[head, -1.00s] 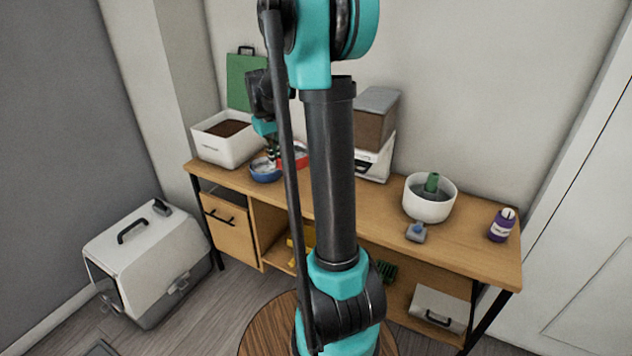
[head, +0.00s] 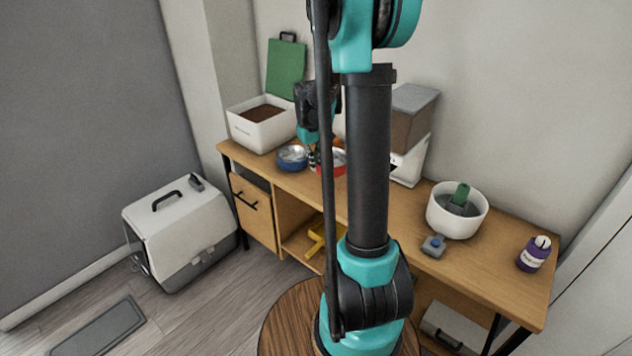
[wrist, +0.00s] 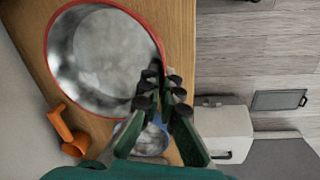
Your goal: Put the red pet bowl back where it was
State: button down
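The red pet bowl (head: 329,170), red outside with a silver-grey inside, is over the left half of the wooden desk, just right of the blue bowl (head: 292,158). In the wrist view the red bowl (wrist: 105,62) looks large and close. My gripper (wrist: 161,88) is at its rim, one finger inside and one outside, with the rim pinched between the tips. In the head view my gripper (head: 314,160) is at the bowl's left side. I cannot tell whether the bowl touches the desktop. The blue bowl shows partly behind my fingers in the wrist view (wrist: 150,141).
An orange object (wrist: 67,130) lies beside the red bowl. A white bin (head: 258,131) stands at the desk's left end. A feeder (head: 412,125), a white bowl (head: 441,217) and a purple bottle (head: 533,254) stand to the right. A pet carrier (head: 180,232) is on the floor.

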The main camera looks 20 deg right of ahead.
jog(key=shift+f, duration=3.7)
jog(key=shift+f, duration=0.15)
jog(key=c, duration=1.7)
grip_release()
notch_tip(320, 180, up, 11)
jog(key=a, duration=0.1)
jog(key=s+a+f+m+t, duration=0.1)
jog(key=s+f, duration=0.1)
jog(key=s, duration=0.6)
jog(key=s+a+f+m+t, duration=0.1)
jog(key=s+a+f, duration=0.1)
jog(key=s, duration=0.6)
jog(key=s+a+f+m+t+y, duration=0.1)
jog(key=s+f, duration=0.1)
jog(key=s, duration=0.6)
jog(key=shift+a+t, duration=0.3)
jog(key=shift+t, duration=0.1)
